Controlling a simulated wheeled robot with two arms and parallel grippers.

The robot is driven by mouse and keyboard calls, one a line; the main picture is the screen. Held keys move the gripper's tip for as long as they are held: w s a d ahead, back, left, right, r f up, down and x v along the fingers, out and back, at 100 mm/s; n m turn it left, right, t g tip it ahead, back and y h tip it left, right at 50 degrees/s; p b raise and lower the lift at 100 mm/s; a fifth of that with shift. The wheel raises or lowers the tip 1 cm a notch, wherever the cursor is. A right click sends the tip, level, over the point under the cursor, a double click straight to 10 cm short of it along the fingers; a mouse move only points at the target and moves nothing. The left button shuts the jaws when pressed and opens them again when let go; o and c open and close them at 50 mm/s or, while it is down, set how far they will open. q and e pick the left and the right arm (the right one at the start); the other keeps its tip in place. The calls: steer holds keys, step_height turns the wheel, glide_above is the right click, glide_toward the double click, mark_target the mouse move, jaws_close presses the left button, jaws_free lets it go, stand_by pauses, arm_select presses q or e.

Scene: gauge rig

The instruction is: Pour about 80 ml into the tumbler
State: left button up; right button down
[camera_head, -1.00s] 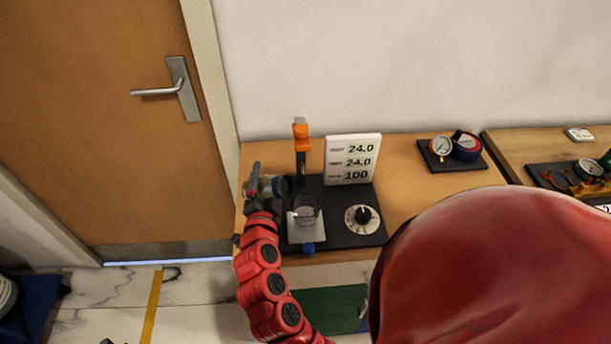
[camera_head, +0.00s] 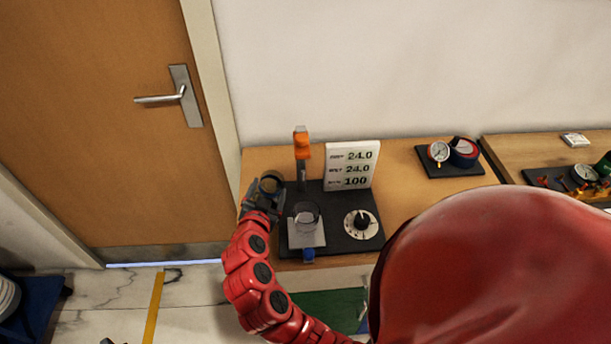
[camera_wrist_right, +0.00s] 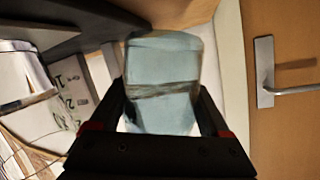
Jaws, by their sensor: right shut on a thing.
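The tumbler (camera_head: 306,216) is clear glass and stands upright on a pale square plate (camera_head: 309,238) on the black rig base. I cannot tell how much is in it. My right gripper (camera_head: 263,196) is at the table's left end, left of the tumbler and apart from it. It is shut on a clear glass vessel (camera_head: 270,184), whose round mouth faces mostly up in the head view. In the right wrist view the glass vessel (camera_wrist_right: 163,75) sits between both fingers (camera_wrist_right: 162,118), with a bluish tint and a dark band across it. My left gripper is not in view.
A white display (camera_head: 351,165) reads 24.0, 24.0 and 100. A dial (camera_head: 361,223) sits right of the tumbler. An orange-topped post (camera_head: 302,150) stands behind it. A gauge on a black pad (camera_head: 440,152) lies farther right. A door (camera_head: 95,120) is at left.

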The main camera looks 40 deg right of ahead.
steer(key=shift+w+a+f+n+g+p, duration=0.1)
steer(key=shift+n+g+p, duration=0.25)
steer(key=shift+n, duration=0.2)
steer(key=shift+f+n+g+p, duration=0.1)
steer(key=shift+n+g+p, duration=0.2)
steer(key=shift+n, duration=0.25)
steer(key=shift+w+f+n, duration=0.1)
steer(key=shift+f+n, duration=0.1)
steer(key=shift+n, duration=0.1)
stand_by(0.9)
